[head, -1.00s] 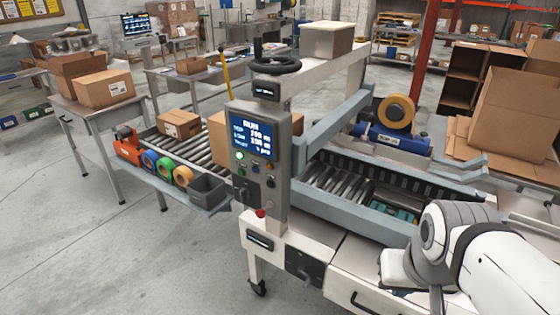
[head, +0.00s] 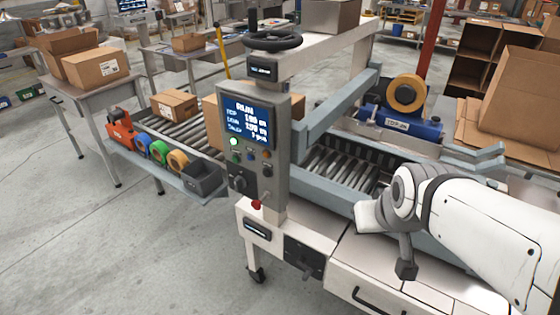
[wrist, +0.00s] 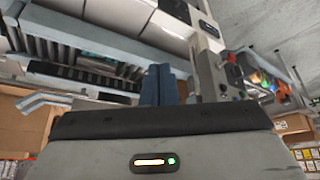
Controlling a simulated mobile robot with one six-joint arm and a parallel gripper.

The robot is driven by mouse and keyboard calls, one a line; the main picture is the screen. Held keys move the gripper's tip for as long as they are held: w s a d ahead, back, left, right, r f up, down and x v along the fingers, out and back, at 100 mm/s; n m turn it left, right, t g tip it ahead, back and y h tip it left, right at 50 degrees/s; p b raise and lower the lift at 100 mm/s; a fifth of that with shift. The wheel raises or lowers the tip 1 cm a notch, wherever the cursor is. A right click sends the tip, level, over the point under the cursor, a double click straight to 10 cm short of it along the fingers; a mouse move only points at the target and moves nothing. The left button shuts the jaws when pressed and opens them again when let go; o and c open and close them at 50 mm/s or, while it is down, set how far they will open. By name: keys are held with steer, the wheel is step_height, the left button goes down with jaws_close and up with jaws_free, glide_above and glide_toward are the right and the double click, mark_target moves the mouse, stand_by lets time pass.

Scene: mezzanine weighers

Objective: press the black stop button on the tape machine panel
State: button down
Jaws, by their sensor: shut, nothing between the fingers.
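The tape machine panel (head: 252,185) is an upright grey box with a lit blue screen (head: 248,122), left of centre in the head view. Below the screen are a lit green button (head: 234,142) and small coloured buttons. A small round black button (head: 267,170) sits at the lower right, right of a larger black knob (head: 238,183). My gripper (wrist: 162,72) shows in the wrist view with its fingers together and empty. The panel (wrist: 210,75) appears there at a steep angle to the right of the fingertips, apart from them. The black button cannot be told apart in that view.
A red mushroom knob (head: 257,204) projects below the panel. A black handwheel (head: 273,40) stands above it. A grey side rail (head: 335,105) and roller bed lie to the right. A shelf with tape rolls (head: 160,152) is at the left. The floor in front is open.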

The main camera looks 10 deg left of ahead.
steer(key=w+a+f+n+t+y+b, duration=0.25)
steer(key=w+a+f, duration=0.25)
steer(key=w+a, duration=0.4)
steer(key=n+t+y+b, duration=0.2)
steer(key=n+t+b, duration=0.3)
steer(key=n+b, duration=0.1)
glide_toward(266, 174)
steer(key=s, duration=0.4)
steer(key=a+f+n+t+y+b, duration=0.1)
steer(key=a+f+n+t+b, duration=0.1)
steer(key=a, duration=0.6)
steer(key=shift+f+n+t, duration=0.35)
steer(key=shift+f+n, duration=0.2)
steer(key=shift+f, duration=0.1)
steer(key=shift+d, duration=0.1)
steer(key=w+d, duration=0.1)
steer(key=w, duration=0.1)
steer(key=w+d, duration=0.1)
steer(key=w, duration=0.1)
steer(key=w+d, duration=0.1)
steer(key=w, duration=0.1)
steer(key=shift+w+f, duration=0.1)
steer(key=shift+w, duration=0.25)
steer(key=shift+w+d+b, duration=0.2)
steer(key=shift+w+b, duration=0.1)
steer(key=shift+w, duration=0.35)
steer(key=shift+w, duration=0.1)
steer(key=shift+w+d+b, duration=0.15)
steer(key=shift+w+b, duration=0.25)
steer(key=shift+w, duration=0.05)
